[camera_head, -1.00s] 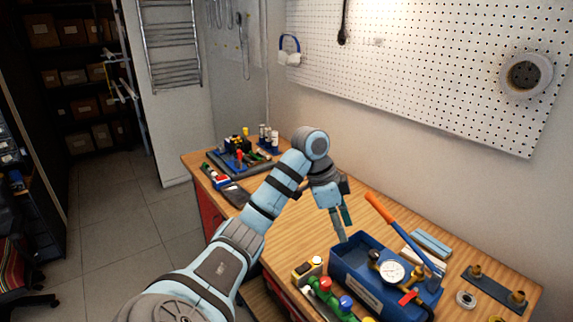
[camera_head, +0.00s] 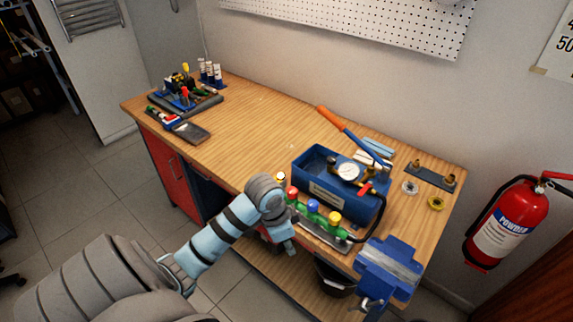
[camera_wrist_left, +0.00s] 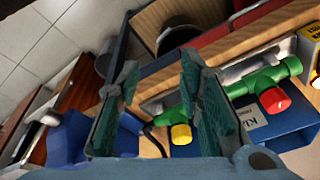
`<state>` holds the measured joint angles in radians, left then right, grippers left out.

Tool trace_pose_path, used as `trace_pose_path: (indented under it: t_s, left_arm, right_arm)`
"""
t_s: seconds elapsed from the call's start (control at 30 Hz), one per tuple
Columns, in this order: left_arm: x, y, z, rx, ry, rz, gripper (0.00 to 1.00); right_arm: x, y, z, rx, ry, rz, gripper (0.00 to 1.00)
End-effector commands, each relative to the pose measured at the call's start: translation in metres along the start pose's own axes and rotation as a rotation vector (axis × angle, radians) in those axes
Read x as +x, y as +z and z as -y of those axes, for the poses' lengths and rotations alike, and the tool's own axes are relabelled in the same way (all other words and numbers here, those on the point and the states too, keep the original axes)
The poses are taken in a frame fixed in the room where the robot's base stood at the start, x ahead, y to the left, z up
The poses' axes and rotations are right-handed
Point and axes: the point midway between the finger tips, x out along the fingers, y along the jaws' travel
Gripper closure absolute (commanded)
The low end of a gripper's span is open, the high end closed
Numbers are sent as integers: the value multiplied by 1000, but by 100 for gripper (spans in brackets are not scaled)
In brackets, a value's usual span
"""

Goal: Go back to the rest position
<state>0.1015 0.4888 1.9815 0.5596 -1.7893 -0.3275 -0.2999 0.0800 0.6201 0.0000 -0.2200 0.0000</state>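My left arm comes in from the lower left in the head view. My left gripper (camera_head: 288,248) hangs in front of the wooden workbench's (camera_head: 270,110) front edge, beside the manifold with red, blue and yellow caps (camera_head: 313,206). In the left wrist view the gripper's (camera_wrist_left: 158,70) two green-padded fingers are apart with nothing between them. The blue test pump box (camera_head: 318,190) with its gauge and orange-handled lever stands on the bench behind the manifold. My right gripper is in neither view.
A blue vise (camera_head: 390,268) sits at the bench's near right corner, and a black bucket (camera_head: 335,276) is on the shelf below. A fire extinguisher (camera_head: 507,222) hangs at the right. A tool tray (camera_head: 185,100) is at the far left. The floor (camera_head: 85,175) left of the bench is clear.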

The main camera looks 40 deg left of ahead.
Motion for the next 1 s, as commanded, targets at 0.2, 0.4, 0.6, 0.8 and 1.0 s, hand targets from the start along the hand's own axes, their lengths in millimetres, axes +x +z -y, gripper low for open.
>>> trace_pose_path:
  t_s: [0.2,0.4,0.6,0.8,1.0]
  left_arm:
    - [7,7,-14,-24,-9,-2,66]
    - [8,6,-14,-23,-10,-2,66]
    - [8,6,-14,-22,-9,-2,66]
    - [26,10,-13,-63,-4,0,66]
    - [171,79,-24,-344,-36,38,66]
  right_arm:
    - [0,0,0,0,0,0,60]
    - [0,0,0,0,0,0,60]
    - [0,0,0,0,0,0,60]
    - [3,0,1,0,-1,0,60]
    - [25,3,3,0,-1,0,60]
